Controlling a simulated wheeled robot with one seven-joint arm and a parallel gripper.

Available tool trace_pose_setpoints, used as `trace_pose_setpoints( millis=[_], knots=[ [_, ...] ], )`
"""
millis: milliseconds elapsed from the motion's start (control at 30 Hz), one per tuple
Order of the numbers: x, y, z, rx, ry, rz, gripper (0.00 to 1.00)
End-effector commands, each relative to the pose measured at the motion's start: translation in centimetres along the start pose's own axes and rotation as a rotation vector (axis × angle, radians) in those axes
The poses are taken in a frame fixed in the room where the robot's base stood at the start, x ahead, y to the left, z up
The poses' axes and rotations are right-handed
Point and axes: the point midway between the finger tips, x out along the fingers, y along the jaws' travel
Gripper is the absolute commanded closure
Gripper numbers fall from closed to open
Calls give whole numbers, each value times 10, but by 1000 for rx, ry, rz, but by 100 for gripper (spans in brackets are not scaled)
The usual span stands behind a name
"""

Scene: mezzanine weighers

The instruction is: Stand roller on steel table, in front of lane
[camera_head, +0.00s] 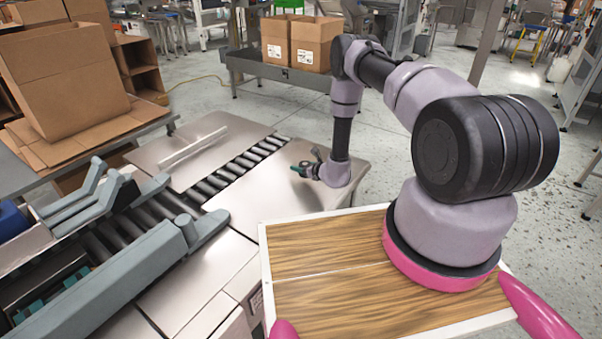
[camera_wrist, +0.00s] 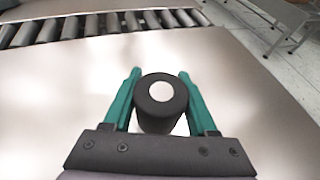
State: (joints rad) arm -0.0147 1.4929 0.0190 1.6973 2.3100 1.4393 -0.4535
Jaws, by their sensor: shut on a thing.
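My gripper (camera_head: 307,169) is at the end of my arm, low over the steel table (camera_head: 262,212). In the wrist view my gripper (camera_wrist: 158,76) has its two teal fingers on either side of the roller (camera_wrist: 161,112), shut on it. The roller is a dark cylinder with a pale round spot on its end, seen nearly end-on. In the head view it is small and dark at the gripper. I cannot tell whether its lower end touches the table. The lane (camera_head: 213,184), a row of grey rollers, runs beside the table surface; it crosses the top of the wrist view (camera_wrist: 62,28).
A grey-armed conveyor machine (camera_head: 140,262) stands at the left. Cardboard boxes (camera_head: 62,75) are behind it, and two more boxes (camera_head: 313,45) stand on a far table. A wooden board (camera_head: 330,290) lies under my arm. The steel surface around the gripper is clear.

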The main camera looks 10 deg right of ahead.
Motion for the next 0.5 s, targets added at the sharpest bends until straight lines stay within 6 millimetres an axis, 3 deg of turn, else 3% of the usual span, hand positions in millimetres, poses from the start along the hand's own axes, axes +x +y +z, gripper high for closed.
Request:
trace_pose_setpoints(
  millis=[133, 500],
  knots=[
    [9, 0, -23, 0, 2, 0, 100],
    [11, 0, -28, 1, 0, 0, 100]
  ],
)
